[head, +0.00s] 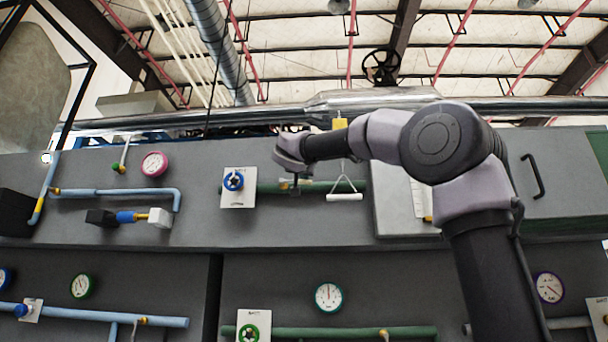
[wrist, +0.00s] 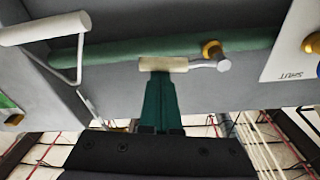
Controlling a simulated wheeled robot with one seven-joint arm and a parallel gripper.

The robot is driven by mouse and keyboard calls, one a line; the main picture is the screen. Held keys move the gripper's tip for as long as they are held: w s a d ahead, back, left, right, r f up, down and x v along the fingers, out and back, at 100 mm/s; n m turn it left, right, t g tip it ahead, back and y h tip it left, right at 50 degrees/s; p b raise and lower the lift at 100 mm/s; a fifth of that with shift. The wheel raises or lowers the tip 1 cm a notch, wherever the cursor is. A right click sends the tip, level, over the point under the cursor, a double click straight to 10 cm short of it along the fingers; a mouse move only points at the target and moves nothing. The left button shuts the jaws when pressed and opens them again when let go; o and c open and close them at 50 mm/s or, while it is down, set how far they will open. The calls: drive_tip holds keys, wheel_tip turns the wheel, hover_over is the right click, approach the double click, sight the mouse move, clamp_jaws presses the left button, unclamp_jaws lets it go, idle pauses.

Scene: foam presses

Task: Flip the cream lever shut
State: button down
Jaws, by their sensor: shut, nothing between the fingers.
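The cream lever (wrist: 163,64) shows in the wrist view as a short cream grip on a thin metal arm. The arm runs right to a pivot by a brass collar (wrist: 212,48) on the green pipe (wrist: 110,55). The grip lies roughly along the pipe. My gripper (wrist: 161,76) is shut and empty, its green fingertips right at the grip's lower edge in the picture. I cannot tell whether they touch it. In the head view my gripper (head: 295,184) is small and dark in front of the green pipe (head: 325,187), partly covering the lever.
A white hanging bar (head: 345,197) on a triangular wire hangs just right of my gripper; it also shows in the wrist view (wrist: 45,27). A grey box (head: 395,205) stands out on the right.

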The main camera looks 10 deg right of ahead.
drive_tip(key=w+a+f+m, duration=0.1)
drive_tip(key=a+f+m, duration=0.1)
drive_tip(key=f+m, duration=0.2)
drive_tip(key=w+a+f+m+g+h, duration=0.1)
drive_tip(key=a+f+m, duration=0.2)
drive_tip(key=m, duration=0.5)
drive_tip(key=shift+a+f+m+g, duration=0.3)
drive_tip(key=shift+a+f+m, duration=0.1)
drive_tip(key=shift+f, duration=0.15)
idle(0.4)
